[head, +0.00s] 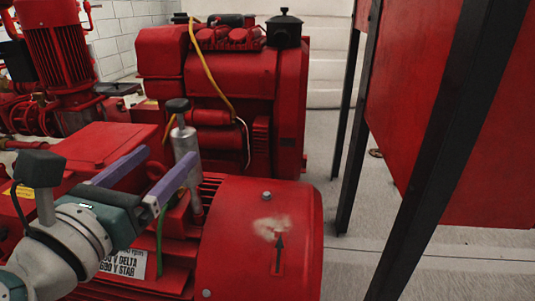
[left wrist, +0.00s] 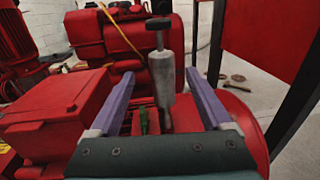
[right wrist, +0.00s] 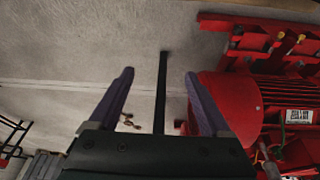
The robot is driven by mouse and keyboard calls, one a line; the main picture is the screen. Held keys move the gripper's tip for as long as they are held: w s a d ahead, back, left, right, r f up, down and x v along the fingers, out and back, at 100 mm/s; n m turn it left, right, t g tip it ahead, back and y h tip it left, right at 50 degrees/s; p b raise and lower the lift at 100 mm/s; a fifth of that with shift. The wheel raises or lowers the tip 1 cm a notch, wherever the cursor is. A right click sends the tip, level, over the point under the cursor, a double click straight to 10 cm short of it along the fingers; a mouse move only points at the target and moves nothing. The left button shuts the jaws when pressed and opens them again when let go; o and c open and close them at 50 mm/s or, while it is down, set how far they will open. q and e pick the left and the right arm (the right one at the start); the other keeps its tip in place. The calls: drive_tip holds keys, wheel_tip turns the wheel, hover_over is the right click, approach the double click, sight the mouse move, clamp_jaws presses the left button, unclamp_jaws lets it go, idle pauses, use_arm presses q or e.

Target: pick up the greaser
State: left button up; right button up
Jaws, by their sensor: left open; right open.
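The greaser is a grey metal cylinder (head: 186,143) with a black T-shaped handle on top. It stands nearly upright by the red motor, and its lower part is partly hidden in the head view. In the left wrist view the greaser (left wrist: 162,78) appears between the two purple fingers, apparently just ahead of the tips. My left gripper (head: 171,153) is open and empty, reaching towards the greaser from the near left. My right gripper (right wrist: 160,73) is open and empty over the floor, and shows only in its own wrist view.
The red motor housing (head: 262,235) lies right of the greaser, with a red box (head: 105,143) to its left. A red engine (head: 235,85) stands behind. Black posts (head: 440,150) and a red panel (head: 430,90) are at right. The grey floor (head: 335,255) has free room.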

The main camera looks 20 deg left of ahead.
use_arm(q)
drive_tip(key=w+a, duration=0.1)
drive_tip(key=w, duration=0.8)
drive_tip(key=shift+w+b, duration=0.25)
drive_tip(key=shift+b, duration=0.1)
drive_tip(key=shift+r, duration=0.1)
clamp_jaws()
